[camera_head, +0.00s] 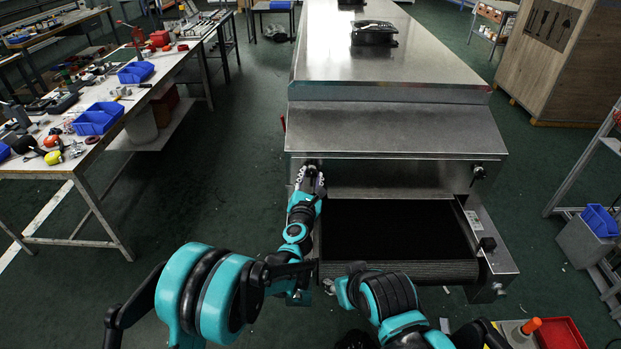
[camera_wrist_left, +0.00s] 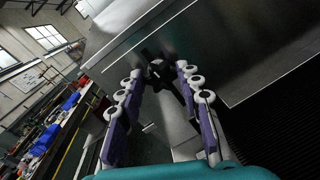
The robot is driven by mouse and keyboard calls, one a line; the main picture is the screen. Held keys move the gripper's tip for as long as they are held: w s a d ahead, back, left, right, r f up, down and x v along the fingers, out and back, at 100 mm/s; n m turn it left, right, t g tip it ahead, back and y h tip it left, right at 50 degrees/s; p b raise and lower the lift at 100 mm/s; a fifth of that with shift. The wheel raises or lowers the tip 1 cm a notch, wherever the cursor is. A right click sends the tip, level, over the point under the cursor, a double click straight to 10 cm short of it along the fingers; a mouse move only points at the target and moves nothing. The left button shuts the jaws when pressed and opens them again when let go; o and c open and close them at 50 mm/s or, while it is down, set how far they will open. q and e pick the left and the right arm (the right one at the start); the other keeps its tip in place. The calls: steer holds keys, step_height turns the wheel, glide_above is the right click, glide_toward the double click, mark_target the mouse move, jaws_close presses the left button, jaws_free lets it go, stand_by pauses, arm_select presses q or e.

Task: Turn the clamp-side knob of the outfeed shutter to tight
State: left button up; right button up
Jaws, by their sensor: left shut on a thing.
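The outfeed shutter is the steel panel (camera_head: 395,172) above the dark belt opening of the dryer. A dark lobed knob (camera_wrist_left: 160,72) sits at its left end, and its top also shows in the head view (camera_head: 311,161). My left gripper (camera_head: 310,178) reaches it from the front, and in the left wrist view its fingers (camera_wrist_left: 158,84) are shut on the knob from both sides. The fingers partly hide the knob, and I cannot read its setting. A second dark knob (camera_head: 478,172) is at the shutter's right end, untouched.
The black conveyor belt (camera_head: 395,230) lies below the shutter, with a dark knob (camera_head: 487,244) on its right side frame. A workbench (camera_head: 60,170) with blue bins stands at left. A red tray (camera_head: 562,333) is at bottom right. Floor left of the dryer is clear.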

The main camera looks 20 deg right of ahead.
arm_select(q)
steer(key=m, duration=0.4)
steer(key=shift+d, duration=0.15)
steer(key=m+y, duration=0.1)
steer(key=m, duration=0.3)
steer(key=shift+s, duration=0.1)
steer(key=m+y, duration=0.1)
steer(key=m, duration=0.4)
steer(key=shift+d+f+b, duration=0.1)
steer(key=shift+b, duration=0.25)
steer(key=m, duration=0.3)
steer(key=shift+m+y, duration=0.4)
steer(key=shift+f, duration=0.1)
steer(key=o, duration=1.1)
steer(key=shift+o, duration=0.2)
